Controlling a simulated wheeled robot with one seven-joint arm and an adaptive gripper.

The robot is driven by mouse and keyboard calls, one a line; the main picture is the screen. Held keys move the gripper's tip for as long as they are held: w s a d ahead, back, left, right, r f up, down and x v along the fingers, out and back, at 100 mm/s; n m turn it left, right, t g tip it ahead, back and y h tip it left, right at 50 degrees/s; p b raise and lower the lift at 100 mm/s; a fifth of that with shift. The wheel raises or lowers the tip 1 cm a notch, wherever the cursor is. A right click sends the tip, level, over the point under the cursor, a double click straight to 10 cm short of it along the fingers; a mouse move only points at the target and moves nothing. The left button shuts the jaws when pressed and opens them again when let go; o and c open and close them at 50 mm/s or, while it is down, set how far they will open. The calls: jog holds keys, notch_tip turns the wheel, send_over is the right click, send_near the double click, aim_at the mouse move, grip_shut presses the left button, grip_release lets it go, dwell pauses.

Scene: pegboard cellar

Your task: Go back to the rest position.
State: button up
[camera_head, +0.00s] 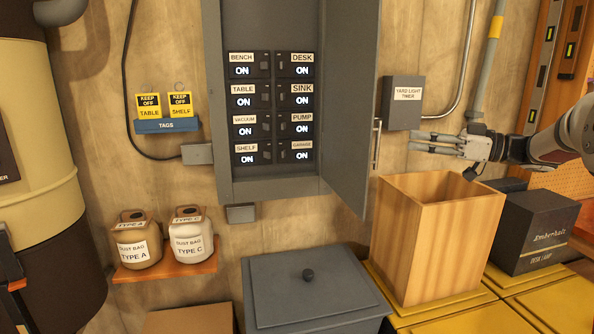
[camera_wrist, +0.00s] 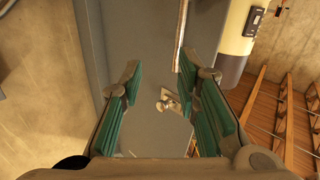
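My gripper (camera_head: 415,143) is at the right in the head view, pointing left. It is above the open wooden box (camera_head: 440,235) and to the right of the breaker cabinet's open door (camera_head: 348,100). In the wrist view my gripper (camera_wrist: 163,78) has its two green-padded fingers spread apart. Nothing is held between them. A small pale piece (camera_wrist: 170,101) shows beyond the fingers against a grey surface, and I cannot tell what it is.
The cabinet (camera_head: 212,100) holds several breakers, all reading ON. A yard light timer box (camera_head: 402,108) hangs near the door. A dark box (camera_head: 535,235) and yellow lids (camera_head: 555,305) lie at the right.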

jog(key=w+a+r+m+t+h, duration=0.2)
jog(key=r+t+h, duration=0.2)
jog(key=r, duration=0.2)
jog(key=w+a+r+m+t+h, duration=0.2)
jog(key=a+r+m+t+h, duration=0.15)
jog(key=r, duration=0.25)
jog(key=s+d+r+m+h, duration=0.1)
jog(key=s+m+h, duration=0.3)
jog(key=s+h, duration=0.3)
jog(key=s+a+f+m+g, duration=0.1)
jog(key=s+a+f+g, duration=0.2)
jog(key=s+f, duration=0.5)
jog(key=s+a+f+m+g, duration=0.1)
jog(key=s+a+f+g, duration=0.3)
jog(key=s+f, duration=0.4)
jog(key=s+a+f+m+g+h, duration=0.1)
jog(key=s+a+f+g, duration=0.2)
jog(key=s+f, duration=0.5)
jog(key=s+g, duration=0.1)
jog(key=s, duration=1)
jog(key=shift+s+a+f, duration=0.2)
jog(key=shift+a+f, duration=0.2)
jog(key=shift+a+g, duration=0.1)
jog(key=shift+g, duration=0.15)
